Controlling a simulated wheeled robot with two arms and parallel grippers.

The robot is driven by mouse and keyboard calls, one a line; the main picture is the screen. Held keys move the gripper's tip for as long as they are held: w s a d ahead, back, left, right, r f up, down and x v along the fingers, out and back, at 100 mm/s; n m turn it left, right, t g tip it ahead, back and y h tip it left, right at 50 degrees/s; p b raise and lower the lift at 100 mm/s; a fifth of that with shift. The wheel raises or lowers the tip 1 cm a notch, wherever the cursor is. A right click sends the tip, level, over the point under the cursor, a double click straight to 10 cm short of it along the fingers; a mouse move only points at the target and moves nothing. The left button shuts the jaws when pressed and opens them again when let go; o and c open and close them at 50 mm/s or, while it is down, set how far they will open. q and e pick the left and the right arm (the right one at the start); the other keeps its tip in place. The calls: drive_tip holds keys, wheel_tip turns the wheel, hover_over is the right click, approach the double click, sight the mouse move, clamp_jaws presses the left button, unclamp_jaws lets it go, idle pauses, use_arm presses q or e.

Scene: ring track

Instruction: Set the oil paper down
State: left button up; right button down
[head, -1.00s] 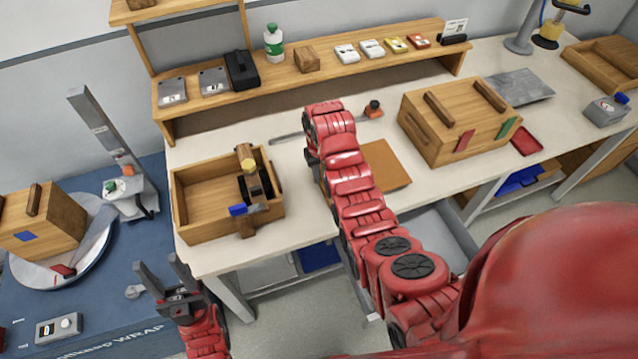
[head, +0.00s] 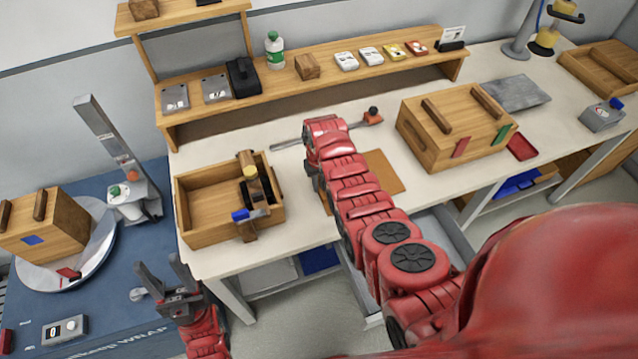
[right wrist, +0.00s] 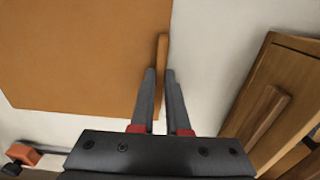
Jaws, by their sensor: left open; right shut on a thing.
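The oil paper (head: 385,176) is a flat brown sheet over the middle of the table, partly covered by my right arm in the head view. In the right wrist view the sheet (right wrist: 85,55) fills the upper left. My right gripper (right wrist: 160,75) is shut on a narrow brown strip at the sheet's right edge. My right fingertips are hidden behind the arm in the head view. The sheet looks level; I cannot tell whether all of it touches the table. My left gripper (head: 160,262) is open and empty, in front of the table's left end.
An open wooden box (head: 205,205) with tools stands left of the sheet. A closed wooden crate (head: 440,150) stands to its right, a long-handled tool (head: 290,143) lies behind. A shelf (head: 330,75) runs along the back. Bare table shows between box and sheet.

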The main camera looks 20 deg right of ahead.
drive_tip(key=shift+f, duration=0.2)
drive_tip(key=c, duration=0.9)
unclamp_jaws()
drive_tip(key=shift+r, duration=0.1)
